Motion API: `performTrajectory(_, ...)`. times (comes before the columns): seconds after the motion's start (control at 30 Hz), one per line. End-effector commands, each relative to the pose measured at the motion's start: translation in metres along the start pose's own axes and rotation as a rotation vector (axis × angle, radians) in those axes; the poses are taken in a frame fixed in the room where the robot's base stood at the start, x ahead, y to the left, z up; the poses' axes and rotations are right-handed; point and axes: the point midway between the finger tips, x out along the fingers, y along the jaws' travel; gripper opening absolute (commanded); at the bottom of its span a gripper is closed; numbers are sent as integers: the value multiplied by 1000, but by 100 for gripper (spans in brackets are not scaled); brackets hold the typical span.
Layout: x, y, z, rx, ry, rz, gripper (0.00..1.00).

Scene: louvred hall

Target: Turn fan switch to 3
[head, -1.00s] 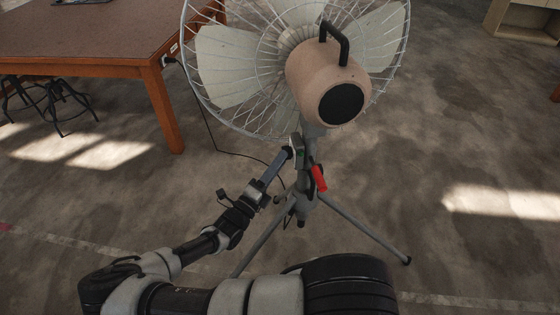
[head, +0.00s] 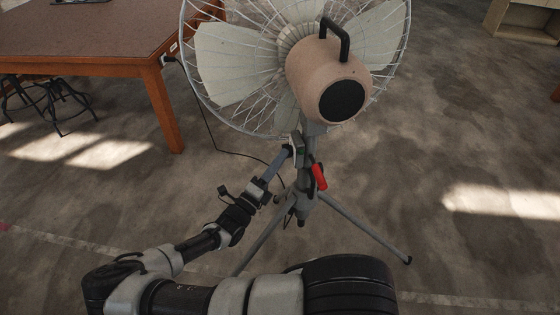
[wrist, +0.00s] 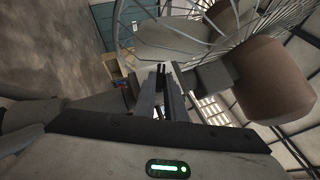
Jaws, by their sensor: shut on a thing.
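The fan stands on a tripod, with its pinkish motor housing (head: 322,68) and black handle towards me; the motor housing also shows in the wrist view (wrist: 265,85). A small grey control box (head: 298,148) sits on the fan's pole below the motor, where the fan switch would be. The switch itself and its numbers are too small or hidden to read. My gripper (head: 289,151) is at the left side of this box. In the wrist view its fingers (wrist: 161,72) are close together beside a grey block. What lies between the fingertips is hard to see.
A red lever (head: 319,177) sticks out from the pole just right of the gripper. Tripod legs (head: 372,230) spread over the floor. A brown table (head: 100,48) stands at left, with a black cord running from it towards the fan. The floor at right is clear.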

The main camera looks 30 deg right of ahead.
Motion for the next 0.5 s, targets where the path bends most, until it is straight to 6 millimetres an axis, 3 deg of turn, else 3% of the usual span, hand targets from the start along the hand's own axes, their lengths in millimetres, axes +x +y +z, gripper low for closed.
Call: performTrajectory(0.5,-1,19,-1,296,2,-297,0)
